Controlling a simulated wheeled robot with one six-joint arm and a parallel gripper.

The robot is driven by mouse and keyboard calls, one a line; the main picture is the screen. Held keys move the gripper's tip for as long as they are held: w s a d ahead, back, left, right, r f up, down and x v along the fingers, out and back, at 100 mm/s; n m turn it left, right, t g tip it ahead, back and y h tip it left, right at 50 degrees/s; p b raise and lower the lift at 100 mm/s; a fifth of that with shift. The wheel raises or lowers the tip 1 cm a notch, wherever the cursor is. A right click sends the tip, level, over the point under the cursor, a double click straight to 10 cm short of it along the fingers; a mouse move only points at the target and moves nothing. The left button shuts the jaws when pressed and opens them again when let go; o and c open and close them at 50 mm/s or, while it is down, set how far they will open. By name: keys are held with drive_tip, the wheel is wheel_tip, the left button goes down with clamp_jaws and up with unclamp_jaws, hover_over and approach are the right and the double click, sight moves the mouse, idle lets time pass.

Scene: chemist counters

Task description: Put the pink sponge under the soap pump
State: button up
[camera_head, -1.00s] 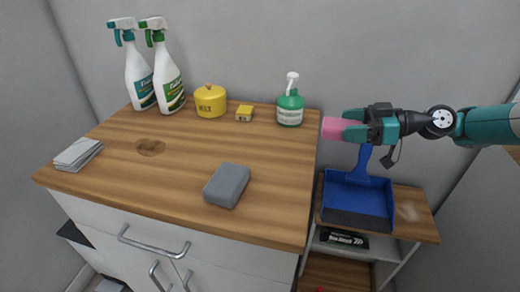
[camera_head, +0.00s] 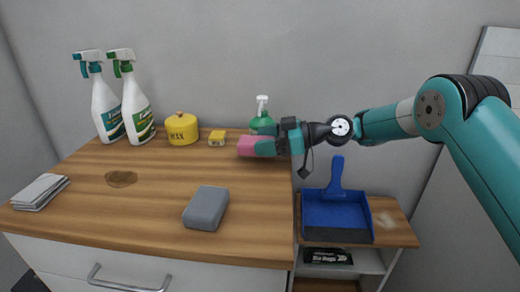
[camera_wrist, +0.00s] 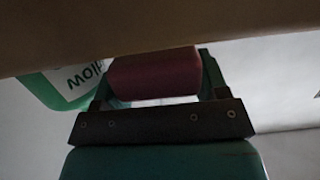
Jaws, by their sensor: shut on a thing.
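The pink sponge (camera_head: 247,147) is held in my gripper (camera_head: 266,146), in front of the soap pump at the back right of the wooden counter. The soap pump (camera_head: 262,122) is green with a white nozzle and stands on the counter; my gripper hides its lower part. In the wrist view the sponge (camera_wrist: 155,75) shows dark pink between the jaws. The green soap pump (camera_wrist: 70,85) with its white label shows left of it. I cannot tell whether the sponge touches the counter or the pump.
A grey sponge-like block (camera_head: 206,208) lies at the front of the counter (camera_head: 130,215). A yellow pot (camera_head: 182,129), a small yellow box (camera_head: 217,139) and two spray bottles (camera_head: 137,105) stand along the back. White cloths (camera_head: 40,191) lie left. A blue dustpan (camera_head: 337,213) rests on the lower shelf.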

wheel_tip(320, 180, down, 3)
drive_tip(key=shift+r+b, duration=0.2)
drive_tip(key=shift+b, duration=0.1)
drive_tip(key=o, duration=1)
drive_tip(key=shift+c, duration=0.2)
